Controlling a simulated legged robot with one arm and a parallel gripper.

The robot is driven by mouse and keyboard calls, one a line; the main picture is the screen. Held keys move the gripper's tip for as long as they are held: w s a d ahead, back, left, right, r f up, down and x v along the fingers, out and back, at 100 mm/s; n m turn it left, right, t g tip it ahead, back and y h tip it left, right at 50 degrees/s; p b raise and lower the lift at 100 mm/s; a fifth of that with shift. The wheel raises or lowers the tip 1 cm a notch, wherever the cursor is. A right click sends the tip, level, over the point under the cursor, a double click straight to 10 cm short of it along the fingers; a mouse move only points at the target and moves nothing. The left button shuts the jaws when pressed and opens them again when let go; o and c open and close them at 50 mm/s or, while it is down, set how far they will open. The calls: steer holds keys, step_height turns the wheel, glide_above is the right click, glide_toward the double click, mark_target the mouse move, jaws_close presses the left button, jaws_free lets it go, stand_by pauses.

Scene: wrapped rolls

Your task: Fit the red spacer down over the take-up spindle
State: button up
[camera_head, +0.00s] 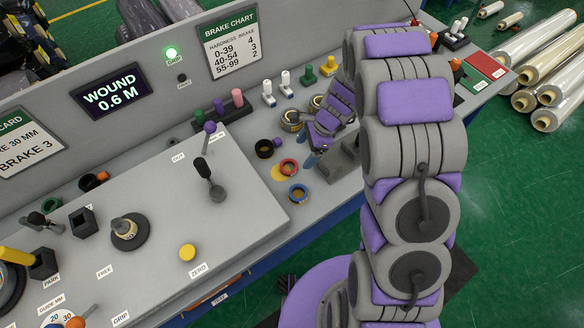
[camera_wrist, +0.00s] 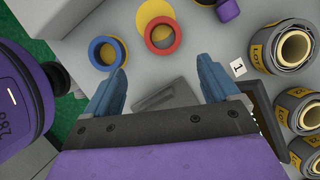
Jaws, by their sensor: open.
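The red spacer (camera_head: 281,170) is a ring lying on the grey bench right of the raised panel; in the wrist view (camera_wrist: 163,50) it lies just ahead of my fingers, overlapping a yellow disc. My gripper (camera_head: 312,153) is low over the bench beside it, and in the wrist view (camera_wrist: 162,68) its two blue fingers stand apart with nothing between them. A short pale post on a round dark base (camera_head: 124,239) on the panel looks like the take-up spindle, though I cannot be sure.
A blue ring (camera_wrist: 96,60) lies close left of the red one in the wrist view. A black ring (camera_head: 263,152) lies behind it in the head view. Wrapped rolls (camera_wrist: 290,50) stand at the right. Levers (camera_head: 203,168) rise from the panel.

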glide_above(288, 169)
steer(key=f, duration=0.3)
steer(key=shift+w+d+f+b, duration=0.1)
steer(key=shift+d+f+b, duration=0.2)
steer(key=shift+d+b, duration=0.1)
steer(key=f, duration=0.1)
steer(key=d+f, duration=0.1)
steer(key=f+b, duration=0.1)
steer(key=f, duration=0.1)
steer(key=shift+d, duration=0.25)
steer(key=shift+d+f, duration=0.15)
steer(key=shift+d, duration=0.05)
steer(key=shift+a, duration=1.15)
steer(key=c, duration=0.6)
steer(key=shift+d, duration=0.65)
steer(key=c, duration=0.5)
steer(key=shift+c, duration=0.2)
steer(key=shift+a, duration=0.1)
